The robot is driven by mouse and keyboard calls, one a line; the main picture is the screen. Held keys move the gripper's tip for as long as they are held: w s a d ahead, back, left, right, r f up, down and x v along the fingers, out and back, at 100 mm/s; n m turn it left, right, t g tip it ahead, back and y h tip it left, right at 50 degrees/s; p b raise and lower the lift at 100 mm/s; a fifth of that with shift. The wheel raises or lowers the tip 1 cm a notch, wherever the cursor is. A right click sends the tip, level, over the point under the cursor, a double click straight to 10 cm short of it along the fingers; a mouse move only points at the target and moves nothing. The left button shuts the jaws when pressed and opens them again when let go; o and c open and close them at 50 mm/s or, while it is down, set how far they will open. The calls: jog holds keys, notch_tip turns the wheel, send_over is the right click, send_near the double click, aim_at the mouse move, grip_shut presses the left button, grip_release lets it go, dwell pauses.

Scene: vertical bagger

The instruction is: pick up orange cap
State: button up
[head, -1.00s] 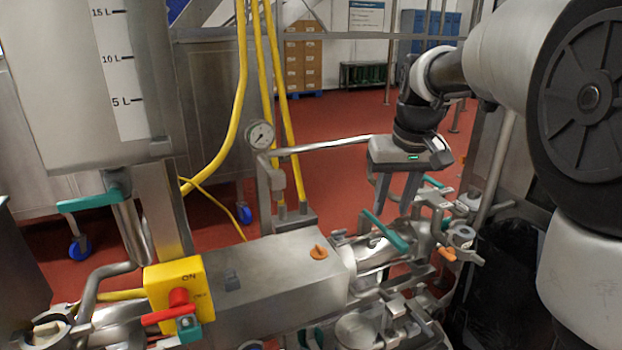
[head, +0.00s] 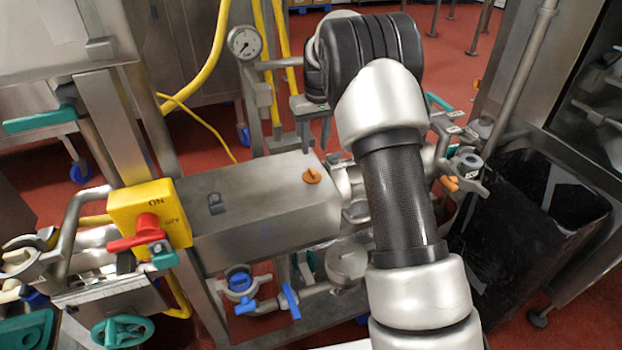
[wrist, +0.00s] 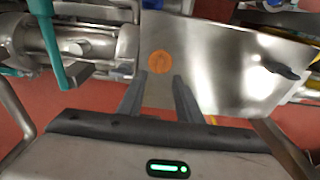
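The orange cap (head: 312,176) lies on the top of the steel box (head: 255,205), near its right end. It also shows in the wrist view (wrist: 159,62), just beyond the fingertips. My gripper (wrist: 160,80) is open, its two dark fingers apart with nothing between them. In the head view my gripper (head: 314,142) is partly hidden behind my arm, with its fingers pointing down above and behind the cap. The cap and fingers look apart.
A yellow switch box (head: 150,215) with a red handle stands at the box's left end. Steel pipes and a teal valve handle (wrist: 50,40) lie beside the cap's end of the box. A black bin (head: 530,220) stands at the right. A pressure gauge (head: 244,42) rises behind.

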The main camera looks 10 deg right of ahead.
aim_at(312, 170)
jog(key=f, duration=0.3)
jog(key=w+f+b, duration=0.1)
jog(key=f, duration=0.2)
jog(key=f+b, duration=0.1)
jog(key=f, duration=0.2)
jog(key=shift+w+a+f, duration=0.2)
jog(key=shift+w+f, duration=0.05)
jog(key=shift+f, duration=0.15)
grip_shut()
